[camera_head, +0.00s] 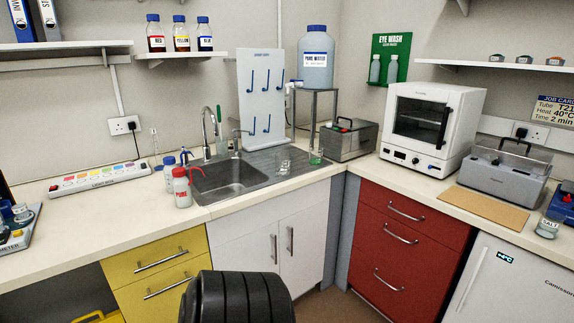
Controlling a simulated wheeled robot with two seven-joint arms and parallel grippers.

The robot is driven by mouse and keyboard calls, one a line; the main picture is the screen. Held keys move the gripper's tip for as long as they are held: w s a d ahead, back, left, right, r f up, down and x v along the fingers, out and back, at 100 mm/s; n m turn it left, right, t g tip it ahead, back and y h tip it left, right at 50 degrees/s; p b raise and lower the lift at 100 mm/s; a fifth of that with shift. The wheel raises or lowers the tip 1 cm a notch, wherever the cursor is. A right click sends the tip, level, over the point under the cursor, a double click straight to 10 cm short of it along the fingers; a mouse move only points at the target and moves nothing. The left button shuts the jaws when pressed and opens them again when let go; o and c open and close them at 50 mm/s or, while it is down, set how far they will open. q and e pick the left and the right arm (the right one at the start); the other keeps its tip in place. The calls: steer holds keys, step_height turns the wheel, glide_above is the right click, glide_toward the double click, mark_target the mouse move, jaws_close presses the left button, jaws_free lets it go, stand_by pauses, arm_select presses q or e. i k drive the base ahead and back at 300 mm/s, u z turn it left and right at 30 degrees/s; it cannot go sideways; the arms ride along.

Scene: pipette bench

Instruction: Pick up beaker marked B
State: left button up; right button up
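Two small clear glass vessels stand on the ribbed drainboard right of the sink. One glass vessel (283,163) looks empty. The other glass vessel (316,157) is to its right and has a green tint low down. Both are too small for me to read a letter B on either, so I cannot tell which is beaker B. Neither my left nor my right gripper is in view.
The steel sink (228,178) has a tap (211,130) behind it. A red-capped bottle (182,188) stands at its left front. A stand with a large water bottle (316,58) rises behind the drainboard. The left counter (110,210) has free room.

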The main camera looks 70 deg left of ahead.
mark_target(282, 159)
steer(key=u, duration=0.6)
steer(key=i, duration=0.95)
steer(key=u, duration=0.9)
